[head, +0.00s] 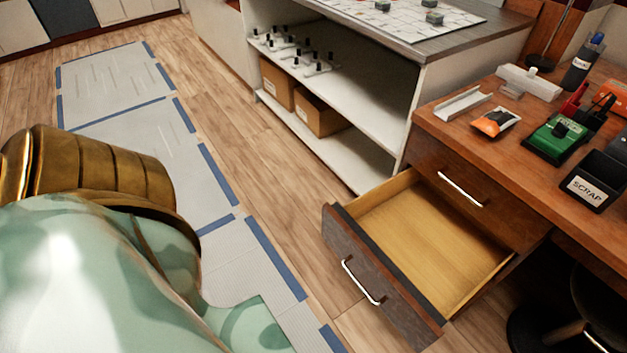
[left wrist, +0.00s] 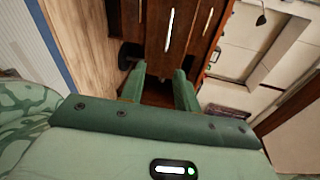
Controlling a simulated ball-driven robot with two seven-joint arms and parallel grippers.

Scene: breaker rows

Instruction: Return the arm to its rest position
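My left gripper (left wrist: 159,86) shows in the left wrist view as two green fingers held apart, with nothing visible between them. Beyond the fingers is dark brown wood furniture (left wrist: 178,28) with bright handles. In the head view my green and gold arm (head: 90,240) fills the lower left, over the floor. No gripper shows in the head view. My right gripper is in neither view.
A desk drawer (head: 385,245) stands pulled out, its visible inside empty. The wooden desk (head: 450,130) carries a scrap bin (head: 590,183), a green box (head: 556,138) and an orange packet (head: 495,122). A white shelf unit (head: 360,120) stands behind. A stool (head: 590,310) is lower right.

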